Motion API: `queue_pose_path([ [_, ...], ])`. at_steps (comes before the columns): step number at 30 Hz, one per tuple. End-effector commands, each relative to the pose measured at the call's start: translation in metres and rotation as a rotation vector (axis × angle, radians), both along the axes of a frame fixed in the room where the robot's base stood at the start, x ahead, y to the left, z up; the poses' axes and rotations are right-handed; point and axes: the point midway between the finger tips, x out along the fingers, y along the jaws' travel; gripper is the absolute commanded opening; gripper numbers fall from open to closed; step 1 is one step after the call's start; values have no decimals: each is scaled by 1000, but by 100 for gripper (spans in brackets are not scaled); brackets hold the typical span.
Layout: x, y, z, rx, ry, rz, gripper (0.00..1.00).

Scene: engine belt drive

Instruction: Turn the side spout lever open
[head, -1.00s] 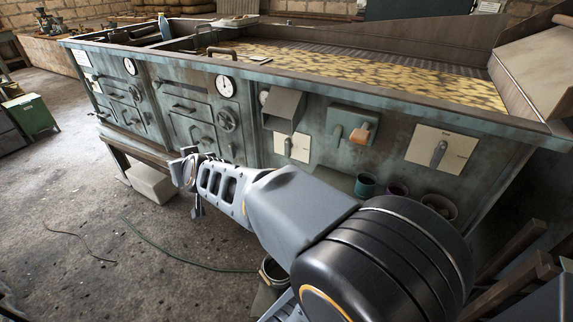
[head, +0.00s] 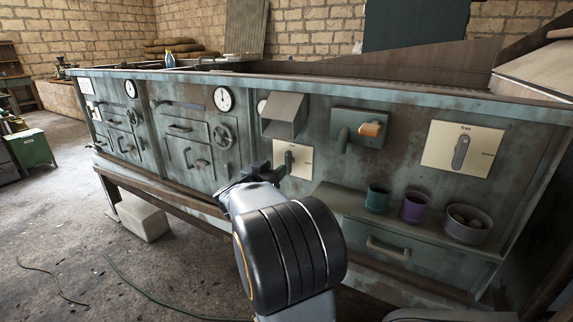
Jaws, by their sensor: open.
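A teal panel on the machine front carries a downturned spout pipe (head: 342,139) with an orange-handled lever (head: 372,128) beside it, its handle pointing right. Left of it, below a grey hooded chute (head: 283,113), a small white plate (head: 301,163) bears a dark upright lever (head: 288,161). A larger cream plate (head: 480,147) at the right has a grey lever (head: 460,151) standing nearly upright. My gripper (head: 268,172) is open, with dark fingers in front of the small plate's lower left. My arm partly hides the fingers, and I cannot tell whether they touch anything.
A teal cup (head: 377,199), a purple cup (head: 414,207) and a grey bowl (head: 469,224) of round items stand on a ledge below the levers. A drawer handle (head: 387,249) sticks out beneath. A pale block (head: 143,218) lies on the floor at left.

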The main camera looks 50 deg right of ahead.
Motion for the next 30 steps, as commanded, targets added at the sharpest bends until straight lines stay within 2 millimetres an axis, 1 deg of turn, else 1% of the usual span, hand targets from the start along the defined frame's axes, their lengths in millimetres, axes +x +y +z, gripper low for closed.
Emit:
queue_pose_path([
  [1,2,-11,-3,0,-1,-3,47],
  [6,10,-40,-3,0,0,-1,47],
  [9,13,-55,-2,0,-1,0,47],
  [13,17,-68,-2,1,0,2,47],
  [19,20,-79,0,0,-1,3,47],
  [29,20,-80,0,0,0,4,47],
  [30,20,-80,0,0,0,4,43],
])
